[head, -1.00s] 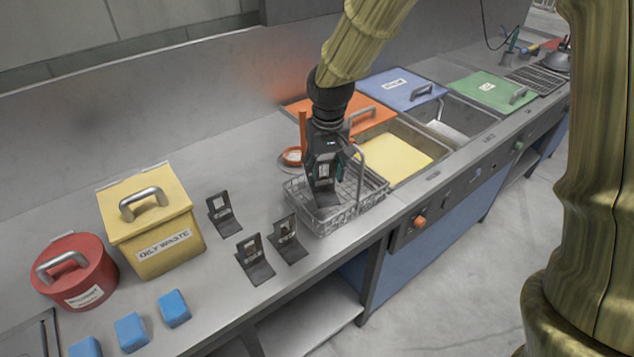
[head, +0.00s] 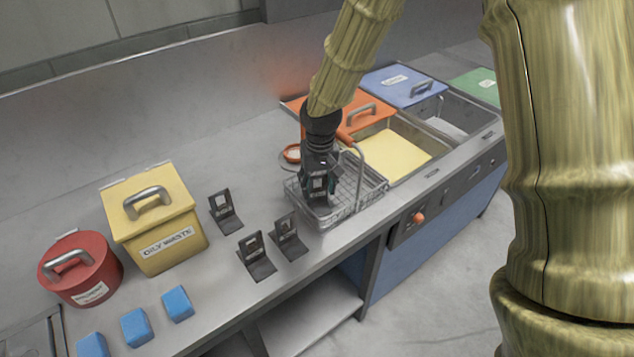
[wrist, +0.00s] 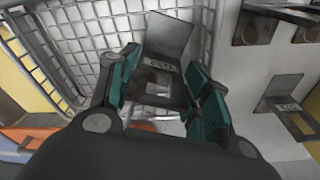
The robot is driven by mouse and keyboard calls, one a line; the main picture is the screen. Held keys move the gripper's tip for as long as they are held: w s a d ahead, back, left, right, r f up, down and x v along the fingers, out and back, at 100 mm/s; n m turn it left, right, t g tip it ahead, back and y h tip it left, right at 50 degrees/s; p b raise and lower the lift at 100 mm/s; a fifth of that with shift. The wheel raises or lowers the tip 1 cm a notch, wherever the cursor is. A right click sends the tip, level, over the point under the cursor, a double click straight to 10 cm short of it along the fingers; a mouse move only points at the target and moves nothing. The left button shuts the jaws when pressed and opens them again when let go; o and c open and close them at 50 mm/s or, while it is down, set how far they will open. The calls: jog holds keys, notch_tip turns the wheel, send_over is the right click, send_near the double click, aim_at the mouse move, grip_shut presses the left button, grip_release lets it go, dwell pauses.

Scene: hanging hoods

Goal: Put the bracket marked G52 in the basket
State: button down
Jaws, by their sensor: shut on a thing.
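My gripper (head: 318,188) is inside the wire basket (head: 372,200), shut on a dark L-shaped bracket (wrist: 160,80). In the wrist view the bracket sits between the green finger pads (wrist: 162,88). Its label is upside down and too small to read surely. The basket's wire mesh (wrist: 90,35) lies under and beside the bracket there. I cannot tell whether the bracket touches the basket floor. In the head view the gripper hides most of the bracket.
Three similar brackets stand on the counter left of the basket: one behind (head: 224,212), two nearer the front edge (head: 257,258) (head: 290,238). A yellow oily waste box (head: 155,220), red can (head: 80,268) and blue blocks (head: 177,303) stand further left. A yellow-bottomed sink (head: 392,155) lies to the right.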

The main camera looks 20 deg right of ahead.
dwell(0.3)
jog(key=c, duration=0.9)
grip_release()
jog(key=shift+c, duration=0.2)
notch_tip(320, 180, up, 8)
jog(key=s+b, duration=0.1)
jog(key=shift+f, duration=0.2)
